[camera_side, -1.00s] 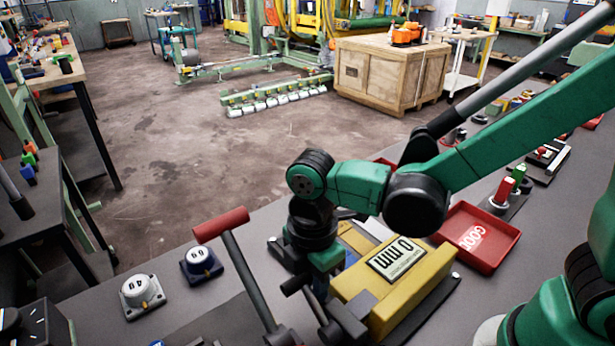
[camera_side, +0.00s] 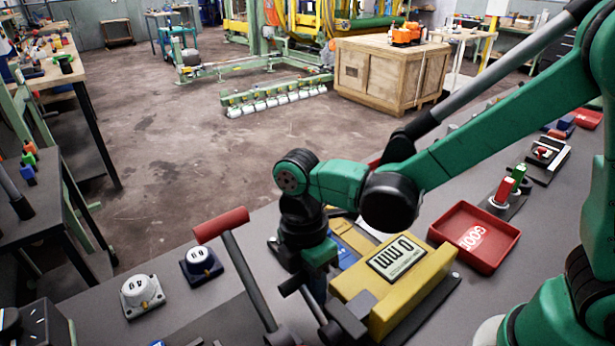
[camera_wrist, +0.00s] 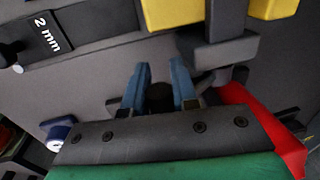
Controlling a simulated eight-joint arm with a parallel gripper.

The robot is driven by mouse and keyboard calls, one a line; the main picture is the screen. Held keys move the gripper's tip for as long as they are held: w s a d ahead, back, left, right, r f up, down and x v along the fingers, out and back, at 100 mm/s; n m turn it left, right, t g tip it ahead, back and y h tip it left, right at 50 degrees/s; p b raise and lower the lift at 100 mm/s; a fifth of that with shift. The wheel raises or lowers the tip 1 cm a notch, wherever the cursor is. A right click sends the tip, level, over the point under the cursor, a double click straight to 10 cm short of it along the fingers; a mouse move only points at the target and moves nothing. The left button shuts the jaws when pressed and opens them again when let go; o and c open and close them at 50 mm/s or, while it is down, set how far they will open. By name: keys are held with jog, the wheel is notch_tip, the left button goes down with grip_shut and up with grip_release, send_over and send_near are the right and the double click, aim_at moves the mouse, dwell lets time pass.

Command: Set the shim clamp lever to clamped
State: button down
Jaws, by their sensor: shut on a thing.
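My gripper (camera_wrist: 158,84) has its two blue fingers on either side of a dark round knob (camera_wrist: 159,97), which looks like the black lever's handle. In the side view my gripper (camera_side: 316,284) points down, left of the yellow gauge block (camera_side: 405,275) reading "0 mm". A short black lever (camera_side: 309,301) with a crossbar end shows just in front of it; I take this as the shim clamp lever. The fingertips are partly hidden there. The yellow block also shows at the top of the wrist view (camera_wrist: 172,12).
A longer lever with a red grip (camera_side: 221,225) stands close to the left of my gripper. Two knobs, white (camera_side: 141,296) and dark blue (camera_side: 201,265), lie farther left. A red "GOOD" tray (camera_side: 487,250) is to the right. A black "2 mm" piece (camera_wrist: 50,38) shows in the wrist view.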

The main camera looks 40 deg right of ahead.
jog(key=f+g, duration=0.2)
jog(key=g, duration=0.1)
jog(key=shift+w+g, duration=0.2)
jog(key=shift+g, duration=0.1)
jog(key=c, duration=1)
grip_release()
jog(key=shift+v, duration=2.8)
